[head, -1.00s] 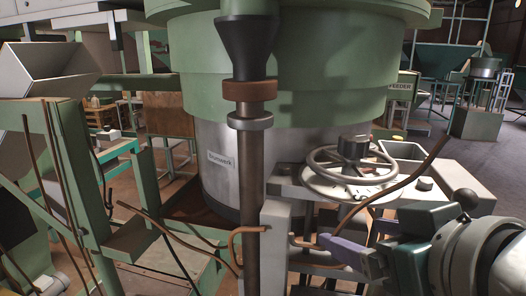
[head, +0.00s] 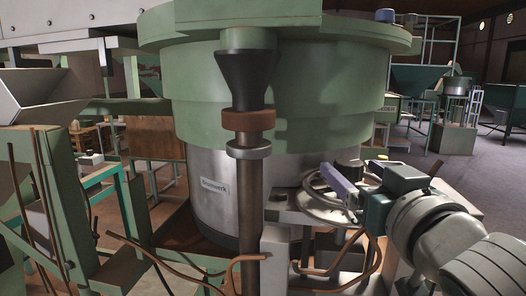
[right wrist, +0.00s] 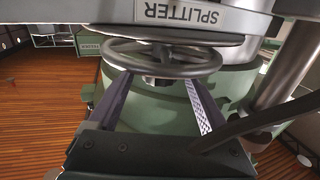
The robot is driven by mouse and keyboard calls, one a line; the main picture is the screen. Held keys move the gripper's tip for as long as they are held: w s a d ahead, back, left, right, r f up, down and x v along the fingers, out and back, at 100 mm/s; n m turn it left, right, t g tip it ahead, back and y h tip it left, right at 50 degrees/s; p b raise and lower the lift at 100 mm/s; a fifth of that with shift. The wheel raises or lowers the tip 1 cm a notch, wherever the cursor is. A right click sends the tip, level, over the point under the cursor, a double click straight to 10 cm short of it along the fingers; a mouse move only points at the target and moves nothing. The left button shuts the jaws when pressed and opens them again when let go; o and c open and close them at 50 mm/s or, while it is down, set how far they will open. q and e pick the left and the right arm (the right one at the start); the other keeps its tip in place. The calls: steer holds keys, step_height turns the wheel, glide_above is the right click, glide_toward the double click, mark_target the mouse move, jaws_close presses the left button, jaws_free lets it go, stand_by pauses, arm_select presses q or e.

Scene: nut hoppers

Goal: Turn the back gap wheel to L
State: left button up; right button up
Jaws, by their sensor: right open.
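A grey spoked handwheel (head: 318,206) sits on a pale disc at the right of the big green hopper. Its dark hub shows behind my gripper. My right gripper (head: 346,170) has come over the wheel, with its purple finger across the near rim. In the right wrist view the wheel (right wrist: 164,69) appears upside down between the tips of my two spread fingers (right wrist: 160,82). The fingers are open; I cannot tell if they touch the rim. Any letter marks on the disc are too hidden or small to read. My left gripper is not in view.
A "SPLITTER" label (right wrist: 178,13) is on a grey plate close by the wheel in the right wrist view. A dark vertical pipe (head: 249,200) stands left of the wheel. Bent brown rods (head: 372,262) lie below the gripper. A green hopper body (head: 290,95) fills the centre.

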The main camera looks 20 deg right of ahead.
steer(key=shift+x, duration=1.4)
